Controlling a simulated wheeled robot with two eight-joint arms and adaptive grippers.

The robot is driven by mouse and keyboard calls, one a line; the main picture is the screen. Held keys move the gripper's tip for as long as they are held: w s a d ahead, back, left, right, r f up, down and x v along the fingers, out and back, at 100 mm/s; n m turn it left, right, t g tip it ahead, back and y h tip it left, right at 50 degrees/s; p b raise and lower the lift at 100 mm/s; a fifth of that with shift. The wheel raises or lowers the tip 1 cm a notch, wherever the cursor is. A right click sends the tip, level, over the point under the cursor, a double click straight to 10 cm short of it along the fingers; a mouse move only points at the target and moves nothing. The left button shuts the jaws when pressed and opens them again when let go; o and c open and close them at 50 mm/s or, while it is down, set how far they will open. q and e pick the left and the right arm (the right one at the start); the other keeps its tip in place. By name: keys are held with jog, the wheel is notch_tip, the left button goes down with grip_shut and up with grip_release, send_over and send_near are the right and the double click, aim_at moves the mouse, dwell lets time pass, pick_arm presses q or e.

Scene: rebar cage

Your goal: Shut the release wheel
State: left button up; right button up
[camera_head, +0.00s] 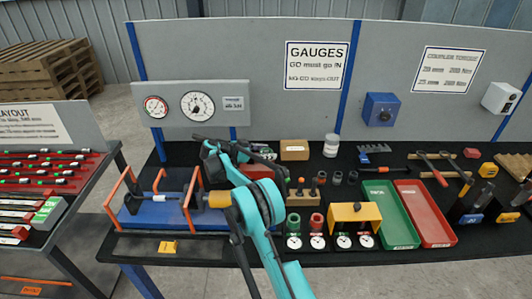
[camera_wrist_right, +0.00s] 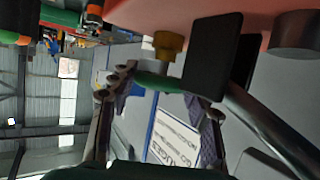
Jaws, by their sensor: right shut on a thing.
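My right gripper (camera_head: 205,143) is at the end of the teal arm, above the back of the blue bench rig (camera_head: 165,215). In the right wrist view, the same gripper (camera_wrist_right: 160,85) has its fingers closed on a green part (camera_wrist_right: 155,82). I take this to be the release wheel seen edge-on; its full shape is hidden. A brass-coloured fitting (camera_wrist_right: 168,45) stands close beside it. In the head view my arm and gripper hide the wheel. My left gripper is not in view.
The rig has orange bars (camera_head: 118,190) and a yellow cylinder (camera_head: 218,199) by my arm. A gauge panel (camera_head: 190,103) stands behind. To the right are a yellow gauge block (camera_head: 354,215), a green tray (camera_head: 389,240) and a red tray (camera_head: 425,240).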

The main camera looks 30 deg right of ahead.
jog(key=shift+f, duration=0.1)
jog(key=o, duration=1.2)
jog(key=v, duration=1.2)
